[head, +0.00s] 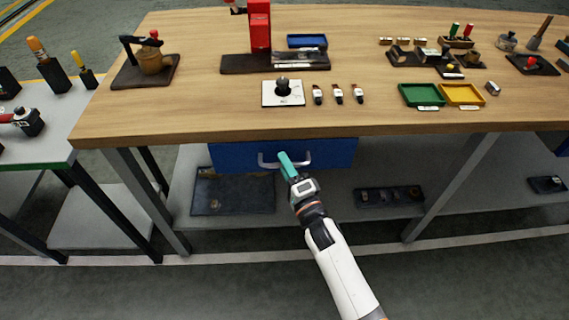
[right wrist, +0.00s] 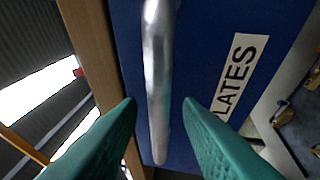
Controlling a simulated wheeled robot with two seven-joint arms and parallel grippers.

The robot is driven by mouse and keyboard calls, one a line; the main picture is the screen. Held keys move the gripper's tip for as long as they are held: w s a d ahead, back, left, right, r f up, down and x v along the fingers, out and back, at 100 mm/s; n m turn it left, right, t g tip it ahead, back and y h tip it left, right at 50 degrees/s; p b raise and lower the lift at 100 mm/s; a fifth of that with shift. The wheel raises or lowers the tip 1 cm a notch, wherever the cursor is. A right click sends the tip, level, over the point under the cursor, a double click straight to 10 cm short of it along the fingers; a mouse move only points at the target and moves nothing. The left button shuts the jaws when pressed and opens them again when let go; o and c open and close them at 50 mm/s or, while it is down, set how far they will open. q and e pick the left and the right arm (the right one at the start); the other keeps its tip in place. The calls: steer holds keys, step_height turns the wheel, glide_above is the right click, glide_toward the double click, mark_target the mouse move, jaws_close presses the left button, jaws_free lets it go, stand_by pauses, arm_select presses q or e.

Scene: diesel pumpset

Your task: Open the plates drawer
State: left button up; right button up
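The plates drawer (head: 232,155) is a blue drawer under the front edge of the wooden workbench; it looks closed. Its grey bar handle (head: 303,162) is on the front face. In the right wrist view the blue drawer front (right wrist: 205,55) carries a white "PLATES" label (right wrist: 240,75), and the metal handle (right wrist: 157,60) runs between my green fingers. My right gripper (head: 283,158) is at the handle, and its fingers (right wrist: 160,108) are open, one on each side of the bar, with gaps visible. My left gripper is not in view.
The workbench top (head: 210,110) holds a white plate with a black knob (head: 283,92), small parts, a green tray (head: 421,95) and a yellow tray (head: 462,95). Below, a lower shelf (head: 330,200) holds dark trays. The floor in front is clear.

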steer(key=shift+w+a+r, duration=0.1)
steer(key=shift+w+a, duration=0.05)
steer(key=shift+w, duration=0.2)
steer(key=shift+c, duration=0.5)
jaws_close()
steer(key=shift+s, duration=0.1)
steer(key=s+p, duration=0.9)
steer(key=s, duration=1.7)
